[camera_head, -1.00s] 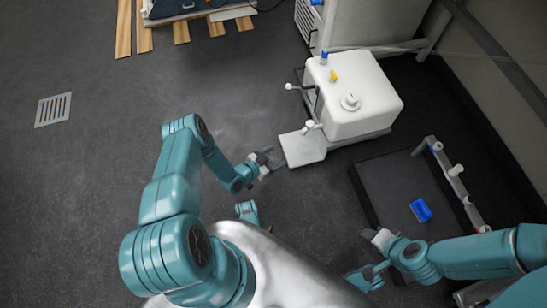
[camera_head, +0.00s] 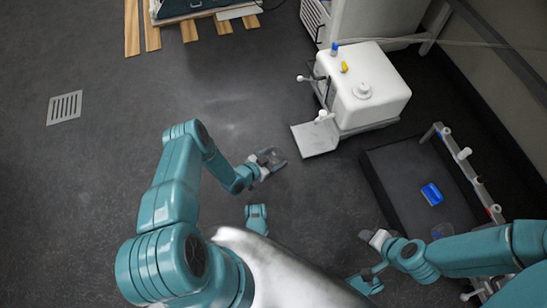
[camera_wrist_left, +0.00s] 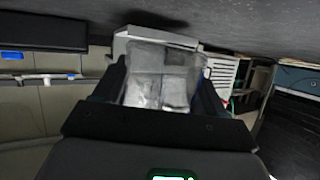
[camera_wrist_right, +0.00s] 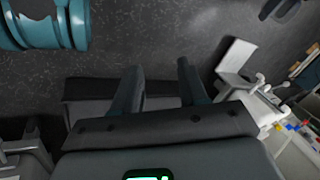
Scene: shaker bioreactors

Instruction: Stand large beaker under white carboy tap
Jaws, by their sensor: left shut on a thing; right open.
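The white carboy (camera_head: 370,85) stands at the upper right of the head view, with a white tap (camera_head: 323,116) on its near left side. A flat pale plate (camera_head: 316,138) lies below that tap, and its visible top is bare. My left gripper (camera_head: 272,160) is shut on the clear large beaker (camera_wrist_left: 165,75), which fills the space between its fingers in the left wrist view. Gripper and beaker are left of the plate, apart from it. My right gripper (camera_head: 371,237) is open and empty; its spread fingers show in the right wrist view (camera_wrist_right: 160,88).
A dark tray (camera_head: 395,170) on the right holds a blue object (camera_head: 432,194). A rail with knobs (camera_head: 465,165) runs along its right side. A floor grate (camera_head: 64,107) lies far left. Open grey floor surrounds the left gripper.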

